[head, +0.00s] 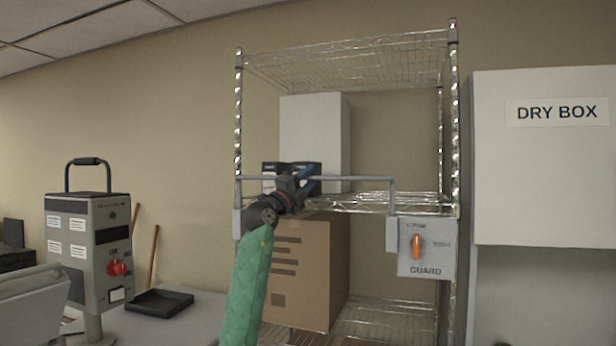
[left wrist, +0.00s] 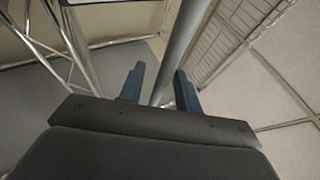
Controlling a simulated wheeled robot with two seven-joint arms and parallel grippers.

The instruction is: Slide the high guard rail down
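The high guard rail (head: 360,179) is a thin grey bar running level across the front of the wire shelf. Its right end bends down to a bracket beside the GUARD box (head: 426,262), which has an orange handle (head: 416,246). My left gripper (head: 309,180) is at the middle of the rail in the head view. In the left wrist view the rail (left wrist: 184,45) passes diagonally at the two blue fingers (left wrist: 160,88), which stand apart with a gap beside it. I cannot tell whether the rail lies fully between them. My right gripper is not in view.
The wire shelf (head: 453,130) holds a white box (head: 315,130), small dark boxes behind my gripper and a cardboard box (head: 310,270). A DRY BOX cabinet (head: 540,170) is at the right. A grey machine (head: 88,250) and black tray (head: 160,302) are at the left.

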